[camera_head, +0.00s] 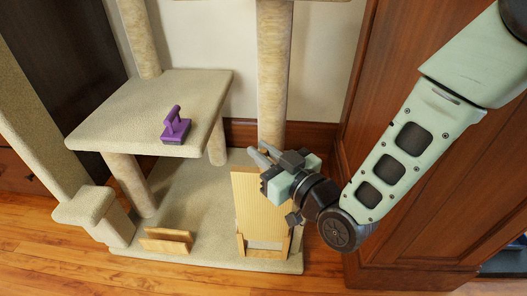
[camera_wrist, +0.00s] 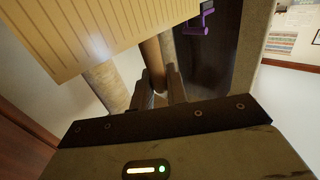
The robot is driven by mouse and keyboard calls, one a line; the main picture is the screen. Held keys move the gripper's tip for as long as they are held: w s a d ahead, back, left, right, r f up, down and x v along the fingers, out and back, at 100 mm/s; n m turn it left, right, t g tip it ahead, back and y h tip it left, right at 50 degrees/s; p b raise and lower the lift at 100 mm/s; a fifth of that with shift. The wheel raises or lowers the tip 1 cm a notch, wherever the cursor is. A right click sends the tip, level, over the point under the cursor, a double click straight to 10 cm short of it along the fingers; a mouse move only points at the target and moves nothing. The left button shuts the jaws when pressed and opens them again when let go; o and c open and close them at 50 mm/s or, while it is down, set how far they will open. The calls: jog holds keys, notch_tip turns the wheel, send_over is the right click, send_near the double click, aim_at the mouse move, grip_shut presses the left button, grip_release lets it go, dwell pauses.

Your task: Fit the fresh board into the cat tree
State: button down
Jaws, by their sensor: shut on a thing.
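A pale yellow ribbed board (camera_head: 261,208) stands nearly upright at the right front of the cat tree base (camera_head: 190,200). Its lower end is at a wooden holder (camera_head: 241,246); a light strip shows below it, and I cannot tell whether it touches the holder's bottom. In the wrist view the board (camera_wrist: 85,35) fills the upper left, beside the fingers (camera_wrist: 162,88). A second, low wooden holder (camera_head: 167,240) with no tall board stands at the left front.
A purple handled tool (camera_head: 175,126) lies on the carpeted platform (camera_head: 150,105). A post (camera_head: 272,75) rises behind my gripper. A carpeted ramp (camera_head: 45,130) is at the left. A wooden cabinet (camera_head: 410,230) stands close on the right. The floor (camera_head: 60,260) in front is clear.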

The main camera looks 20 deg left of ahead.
jog(key=b, duration=0.8)
send_over(263, 204)
notch_tip(263, 204, down, 10)
jog(key=shift+w, duration=0.4)
dwell(2.5)
dwell(0.4)
jog(key=c, duration=1.3)
grip_release()
